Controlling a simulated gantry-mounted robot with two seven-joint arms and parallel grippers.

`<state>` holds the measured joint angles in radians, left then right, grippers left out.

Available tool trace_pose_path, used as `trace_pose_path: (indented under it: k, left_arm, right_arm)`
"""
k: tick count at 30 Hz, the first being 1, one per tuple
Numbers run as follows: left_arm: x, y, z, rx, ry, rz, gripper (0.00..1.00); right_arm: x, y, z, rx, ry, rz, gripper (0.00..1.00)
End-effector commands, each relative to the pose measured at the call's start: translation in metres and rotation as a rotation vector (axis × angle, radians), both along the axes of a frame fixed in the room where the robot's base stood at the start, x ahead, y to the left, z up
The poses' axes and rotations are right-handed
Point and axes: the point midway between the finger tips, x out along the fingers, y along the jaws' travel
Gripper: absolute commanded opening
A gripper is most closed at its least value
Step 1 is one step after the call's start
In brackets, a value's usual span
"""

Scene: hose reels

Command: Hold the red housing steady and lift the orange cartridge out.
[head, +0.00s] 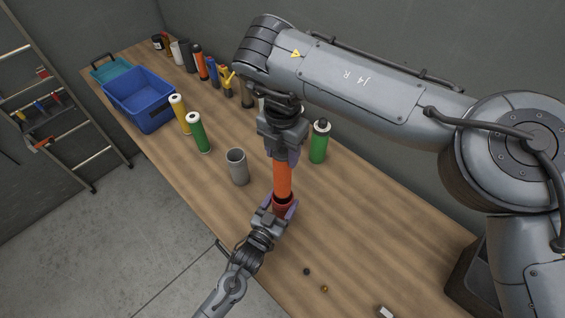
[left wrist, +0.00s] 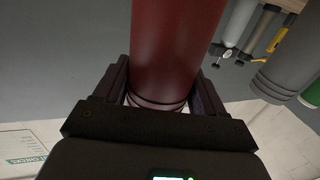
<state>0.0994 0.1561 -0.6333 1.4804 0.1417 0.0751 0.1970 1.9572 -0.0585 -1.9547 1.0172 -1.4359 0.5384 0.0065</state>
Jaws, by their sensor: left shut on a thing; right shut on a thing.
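The red housing (head: 285,202) stands between the fingers of my left gripper (head: 279,210), which is shut on it. In the left wrist view the dark red housing (left wrist: 176,45) fills the space between the two fingers (left wrist: 163,92). The orange cartridge (head: 282,180) rises upright from the housing's top, in line with it. My right gripper (head: 284,152) comes from above and is shut on the cartridge's upper end, hiding it. A long orange length shows between the two grippers. Whether its lower end is still inside the housing I cannot tell.
A grey cup (head: 237,168) stands left of the housing. Green cartridges (head: 199,134) (head: 319,142) and a yellow one (head: 179,113) stand nearby. A blue bin (head: 146,112) is at the far left. Small dark and brass pieces lie at the front edge. The wooden bench (head: 365,215) is clear at right.

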Motion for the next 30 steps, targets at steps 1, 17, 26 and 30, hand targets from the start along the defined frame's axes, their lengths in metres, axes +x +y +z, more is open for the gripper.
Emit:
trace_pose_path:
  k: [1, 17, 26, 30]
  left_arm:
    - [-0.0002, 0.0000, -0.0007, 0.000, 0.001, 0.000, 0.33]
    - [-0.0002, 0.0000, -0.0006, 0.000, 0.001, 0.000, 0.81]
    - [-0.0001, 0.0000, -0.0003, 0.000, 0.001, 0.000, 1.00]
    - [-0.0029, 0.0016, -0.0008, 0.000, 0.001, 0.000, 1.00]
  right_arm:
    - [0.0002, 0.0001, 0.0052, 0.000, -0.001, -0.001, 0.00]
    - [-0.0002, 0.0001, 0.0146, 0.000, 0.000, 0.000, 0.00]
    - [-0.0002, 0.0001, 0.0143, 0.000, 0.000, 0.000, 0.00]
    - [-0.0002, 0.0001, 0.0143, 0.000, 0.000, 0.000, 0.00]
